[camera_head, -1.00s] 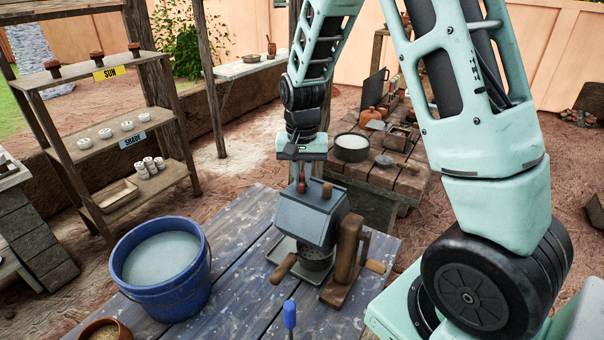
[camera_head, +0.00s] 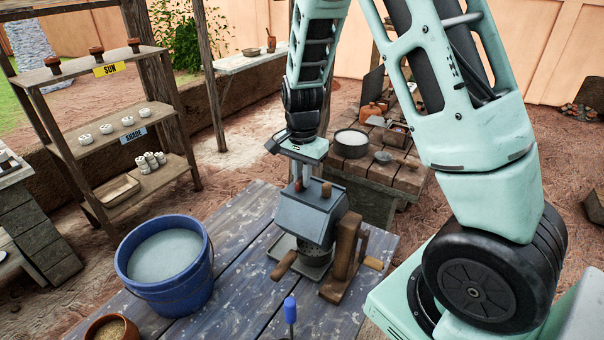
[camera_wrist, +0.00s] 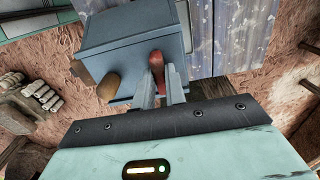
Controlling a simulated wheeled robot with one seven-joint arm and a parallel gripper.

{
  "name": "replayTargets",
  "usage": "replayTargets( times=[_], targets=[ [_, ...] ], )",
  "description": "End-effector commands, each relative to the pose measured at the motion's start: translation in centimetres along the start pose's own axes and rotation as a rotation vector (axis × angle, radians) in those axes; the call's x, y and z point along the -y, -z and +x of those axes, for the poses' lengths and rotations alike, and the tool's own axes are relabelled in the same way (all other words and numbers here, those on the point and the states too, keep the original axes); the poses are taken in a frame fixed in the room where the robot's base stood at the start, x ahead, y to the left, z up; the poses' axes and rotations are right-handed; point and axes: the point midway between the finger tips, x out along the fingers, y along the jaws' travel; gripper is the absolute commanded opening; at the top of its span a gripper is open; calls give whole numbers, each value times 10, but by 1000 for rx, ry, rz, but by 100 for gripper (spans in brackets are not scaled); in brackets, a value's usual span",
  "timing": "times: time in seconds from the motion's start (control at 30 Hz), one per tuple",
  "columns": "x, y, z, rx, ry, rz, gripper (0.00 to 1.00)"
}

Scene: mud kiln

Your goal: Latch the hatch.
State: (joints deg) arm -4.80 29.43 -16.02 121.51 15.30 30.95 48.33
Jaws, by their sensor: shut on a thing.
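A blue-grey metal box on a machine (camera_head: 308,218) stands on the blue plank table. It carries a red lever (camera_wrist: 157,65) and a wooden knob (camera_head: 326,190), which also shows in the wrist view (camera_wrist: 109,86). Which part is the hatch and which its latch, I cannot tell for sure. My gripper (camera_head: 299,182) reaches down from above to the top of the box. In the wrist view, my gripper (camera_wrist: 160,84) is shut on the red lever, with a grey finger on each side. The lever's lower end is partly hidden between the fingers.
A blue bucket (camera_head: 133,289) of greyish liquid stands left of the machine. A wooden crank frame (camera_head: 345,255) adjoins it on the right. A blue-handled tool (camera_head: 290,311) is upright in front. Shelves (camera_head: 89,144) stand at the left, a brick-topped bench (camera_head: 375,178) behind.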

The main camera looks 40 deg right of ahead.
Motion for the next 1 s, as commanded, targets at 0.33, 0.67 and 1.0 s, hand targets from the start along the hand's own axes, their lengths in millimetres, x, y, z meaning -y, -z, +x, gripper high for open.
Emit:
replayTargets(
  times=[0.33, 0.67, 1.0],
  targets=[
    [1, 1, -1, -2, 3, 5, 0],
    [0, 0, 0, -1, 1, 3, 35],
    [2, 0, -34, -3, 8, 1, 35]
  ],
)
